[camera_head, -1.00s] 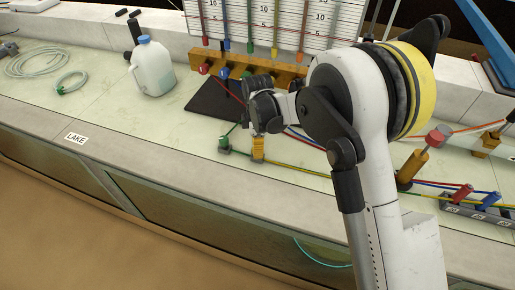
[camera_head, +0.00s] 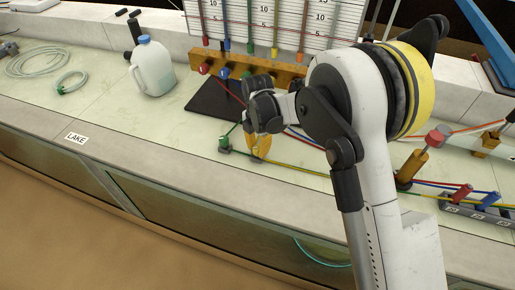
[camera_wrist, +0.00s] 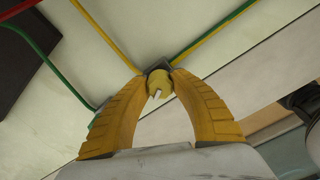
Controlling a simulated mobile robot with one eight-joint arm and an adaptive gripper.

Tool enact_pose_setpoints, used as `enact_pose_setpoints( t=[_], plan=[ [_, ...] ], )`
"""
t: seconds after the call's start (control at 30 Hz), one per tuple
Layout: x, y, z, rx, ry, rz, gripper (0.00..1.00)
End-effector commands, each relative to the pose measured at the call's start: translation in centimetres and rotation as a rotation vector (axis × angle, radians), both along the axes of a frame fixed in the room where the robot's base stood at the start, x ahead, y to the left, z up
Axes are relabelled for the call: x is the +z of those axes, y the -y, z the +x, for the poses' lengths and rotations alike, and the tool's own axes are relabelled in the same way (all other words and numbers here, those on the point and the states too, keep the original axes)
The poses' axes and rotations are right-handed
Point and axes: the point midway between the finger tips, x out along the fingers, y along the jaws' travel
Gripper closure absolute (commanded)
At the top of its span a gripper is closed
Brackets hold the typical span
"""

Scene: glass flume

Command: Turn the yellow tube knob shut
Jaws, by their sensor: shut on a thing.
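The yellow tube knob (camera_wrist: 159,82) sits between the tips of my gripper in the wrist view, with a small white mark on its face and a dark block behind it. My gripper (camera_wrist: 157,72) has two curved yellow fingers, shut on the knob from both sides. In the head view my gripper (camera_head: 258,150) points down at the front of the bench, and its fingers hide the knob. The yellow tube (camera_wrist: 215,32) runs from the block toward the upper right in the wrist view. Whether the knob is fully shut cannot be told.
A green clamp (camera_head: 224,146) stands close to the left of my gripper. A dark mat (camera_head: 213,101) and an orange rack (camera_head: 290,77) with coloured tubes lie behind. A white jug (camera_head: 152,68) stands at left. Red and blue knobs (camera_head: 462,193) are at right.

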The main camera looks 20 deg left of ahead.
Motion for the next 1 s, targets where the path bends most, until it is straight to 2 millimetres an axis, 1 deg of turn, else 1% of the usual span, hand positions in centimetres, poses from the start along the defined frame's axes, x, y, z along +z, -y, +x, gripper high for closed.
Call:
enact_pose_setpoints(
  t=[0.53,0.57,0.6,0.63,0.9,1.0],
  plan=[
    [-0.03,0.03,-0.02,0.022,-0.001,-0.001,1.0],
    [-0.03,0.03,-0.02,0.022,-0.001,-0.001,0.64],
    [-0.03,0.03,-0.02,0.022,-0.001,-0.001,0.51],
    [-0.03,0.02,-0.01,0.022,-0.001,-0.001,0.48],
    [0.03,0.01,-0.01,0.021,0.0,0.0,0.48],
    [0.6,0.01,0.01,0.021,0.0,0.0,0.48]
  ],
)
